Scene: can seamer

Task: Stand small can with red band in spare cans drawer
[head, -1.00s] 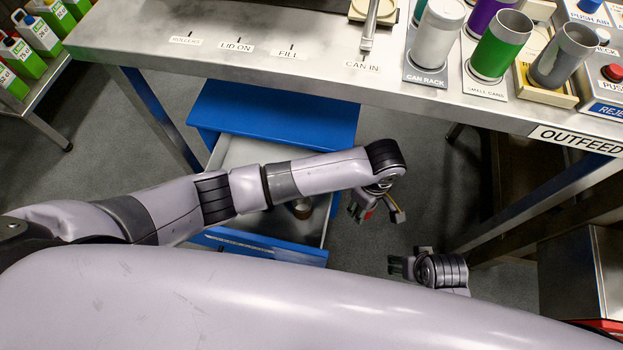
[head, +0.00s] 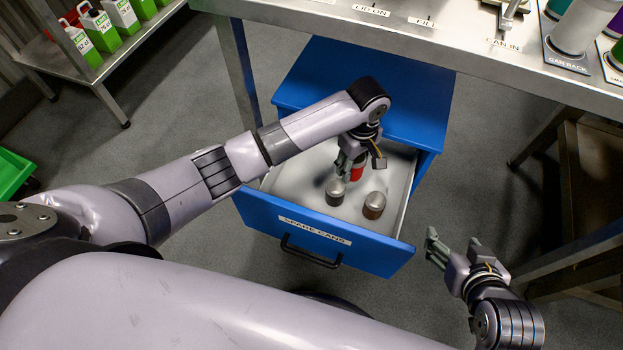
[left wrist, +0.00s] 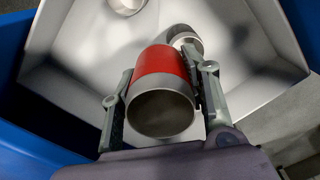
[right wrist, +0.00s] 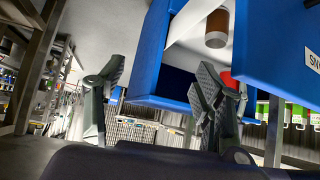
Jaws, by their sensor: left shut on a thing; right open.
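The small can with the red band (head: 357,173) is held by my left gripper (head: 356,162) over the open spare cans drawer (head: 325,228). In the left wrist view the fingers close on both sides of this can (left wrist: 162,85), and its open, hollow end faces the camera. I cannot tell whether its base touches the drawer floor. My right gripper (head: 453,245) is open and empty, right of the drawer front. Its spread fingers show in the right wrist view (right wrist: 157,92).
The blue cabinet (head: 365,85) stands partly under the steel bench (head: 400,38). The drawer's black handle (head: 310,255) faces me. A table leg stands right of the cabinet. A shelf with green bottles (head: 100,30) is at upper left. Open grey floor lies around the drawer.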

